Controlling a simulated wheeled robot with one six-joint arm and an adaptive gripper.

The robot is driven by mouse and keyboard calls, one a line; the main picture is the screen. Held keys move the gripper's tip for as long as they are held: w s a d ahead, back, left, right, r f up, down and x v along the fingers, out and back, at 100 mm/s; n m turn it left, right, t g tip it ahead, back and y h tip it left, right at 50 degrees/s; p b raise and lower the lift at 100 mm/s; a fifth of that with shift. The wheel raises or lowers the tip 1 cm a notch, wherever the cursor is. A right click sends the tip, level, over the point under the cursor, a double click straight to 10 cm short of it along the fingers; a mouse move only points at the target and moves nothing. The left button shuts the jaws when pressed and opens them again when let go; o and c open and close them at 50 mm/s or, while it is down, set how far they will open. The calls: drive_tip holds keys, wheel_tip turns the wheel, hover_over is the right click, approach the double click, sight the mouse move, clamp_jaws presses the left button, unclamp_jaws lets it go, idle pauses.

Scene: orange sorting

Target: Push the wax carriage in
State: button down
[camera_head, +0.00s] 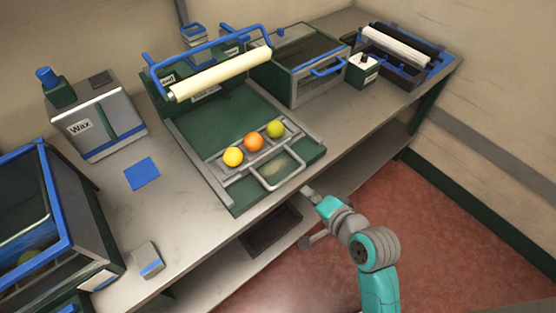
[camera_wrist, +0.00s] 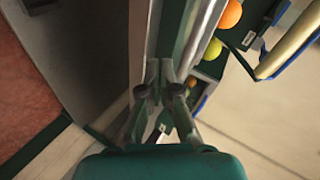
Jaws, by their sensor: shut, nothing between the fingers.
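The carriage (camera_head: 210,163) is a grey slotted tray with a pale U-shaped handle (camera_head: 283,182) on its front side. It sits near the front of a green bed in a grey frame (camera_head: 240,208). A yellow fruit (camera_head: 233,156), an orange one (camera_head: 253,142) and a green one (camera_head: 275,129) rest in it in a row. My gripper (camera_head: 309,192) is shut and empty, just off the bench's front edge, right of and below the handle. In the wrist view my fingers (camera_wrist: 160,88) are beside a grey edge; the orange fruit (camera_wrist: 231,14) and green fruit (camera_wrist: 212,49) show to the right.
A cream roller (camera_head: 222,76) on a blue frame spans the bed's back. A box labelled Wax (camera_head: 98,123) and a blue pad (camera_head: 141,173) stand left. A green glass-topped box (camera_head: 305,65) stands behind right. Red floor (camera_head: 440,220) is open in front.

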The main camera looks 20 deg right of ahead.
drive_tip(key=m+y, duration=0.1)
drive_tip(key=y, duration=0.1)
approach(275, 154)
drive_tip(key=shift+g, duration=0.4)
drive_tip(key=x, duration=0.6)
drive_tip(key=shift+w+a, duration=0.1)
drive_tip(key=shift+w, duration=0.35)
drive_tip(key=w+a, duration=0.1)
drive_tip(key=w, duration=0.3)
drive_tip(key=w+a, duration=0.2)
drive_tip(key=w, duration=0.3)
drive_tip(key=w+a, duration=0.1)
drive_tip(key=w, duration=0.4)
drive_tip(key=shift+a+r, duration=0.1)
drive_tip(key=shift+a, duration=0.3)
